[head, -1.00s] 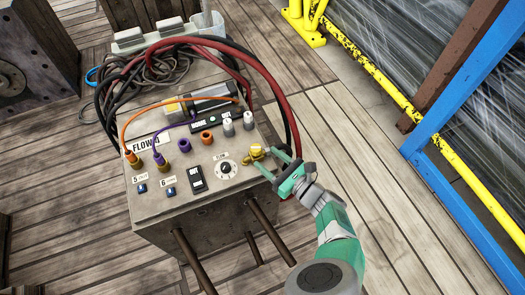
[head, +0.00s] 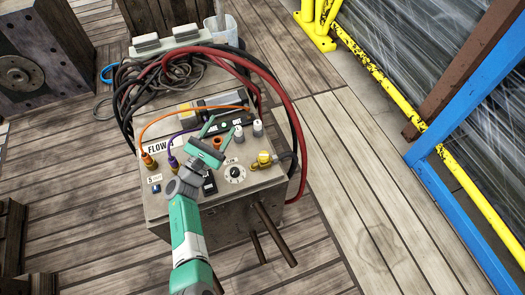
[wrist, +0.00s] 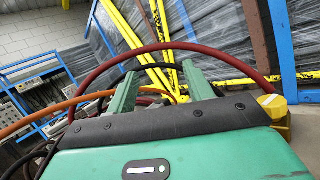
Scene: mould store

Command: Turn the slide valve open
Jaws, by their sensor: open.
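The valve named in the task is not clearly labelled. The likeliest part is a yellow fitting (head: 263,159) at the right of the grey control box's top, with a dark hose at its right side. A yellow part (wrist: 277,108) at the right edge of the wrist view is probably the same fitting. A round dial (head: 235,174) sits left of the fitting, its label unreadable. My gripper (head: 222,127) is over the middle of the box, up and left of the fitting and apart from it. In the wrist view its jaws (wrist: 160,84) are open with nothing held between them.
The control box (head: 160,207) carries orange and purple cables, grey knobs (head: 258,128) and switches. Red and black hoses (head: 291,120) arch over its back and right side. A yellow rail and blue frame (head: 445,110) stand at right. Plank floor right of the box is clear.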

